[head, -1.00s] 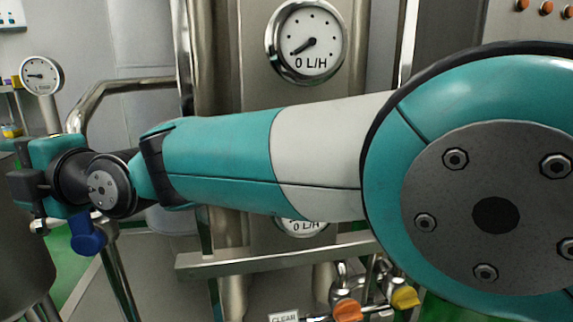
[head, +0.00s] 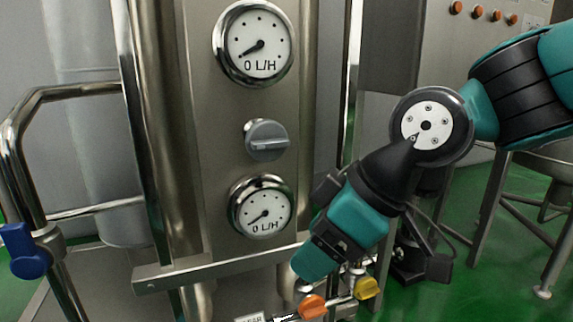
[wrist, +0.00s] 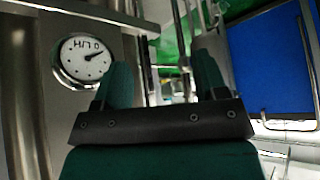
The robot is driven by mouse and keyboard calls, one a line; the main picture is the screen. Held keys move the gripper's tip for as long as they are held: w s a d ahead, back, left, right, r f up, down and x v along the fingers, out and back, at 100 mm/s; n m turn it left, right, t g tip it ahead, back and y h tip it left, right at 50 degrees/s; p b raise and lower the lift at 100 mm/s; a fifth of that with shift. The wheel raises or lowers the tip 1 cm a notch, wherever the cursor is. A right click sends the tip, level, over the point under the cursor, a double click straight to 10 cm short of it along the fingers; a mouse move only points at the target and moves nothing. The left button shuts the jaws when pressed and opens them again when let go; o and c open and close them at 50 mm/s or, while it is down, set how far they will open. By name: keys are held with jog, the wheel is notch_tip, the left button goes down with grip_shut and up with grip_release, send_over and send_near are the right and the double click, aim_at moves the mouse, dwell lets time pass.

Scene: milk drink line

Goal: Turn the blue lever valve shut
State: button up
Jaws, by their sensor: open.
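The blue lever valve (head: 25,252) is on the bent steel pipe at the left edge of the head view. Its blue handle sits on the left of the pipe, beside a grey valve body. My gripper (head: 312,268) is far to the right of it, in front of the steel column, pointing down and left. In the wrist view, the two teal fingers of my gripper (wrist: 163,78) stand apart with nothing seen between them. The blue lever valve is not recognisable in the wrist view.
Two round gauges, upper (head: 253,44) and lower (head: 260,207), flank a grey knob (head: 266,140) on the column. An orange handle (head: 312,306) and a yellow handle (head: 367,288) lie close below my gripper. The front of the lever is clear.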

jog(key=s+d+f+m+g+h+p, duration=0.1)
jog(key=s+d+f+m+g+h, duration=0.15)
jog(key=s+d+m, duration=0.7)
notch_tip(320, 180, up, 36)
jog(key=d+n+p, duration=0.1)
jog(key=n+p, duration=0.1)
jog(key=p, duration=3.4)
jog(key=shift+s+d+f+n+p, duration=0.2)
jog(key=shift+s+d+n+p, duration=0.15)
jog(key=shift+s+d+p, duration=0.05)
jog(key=shift+r+t, duration=0.25)
jog(key=shift+c, duration=0.7)
jog(key=c, duration=1.1)
jog(key=shift+f, duration=0.1)
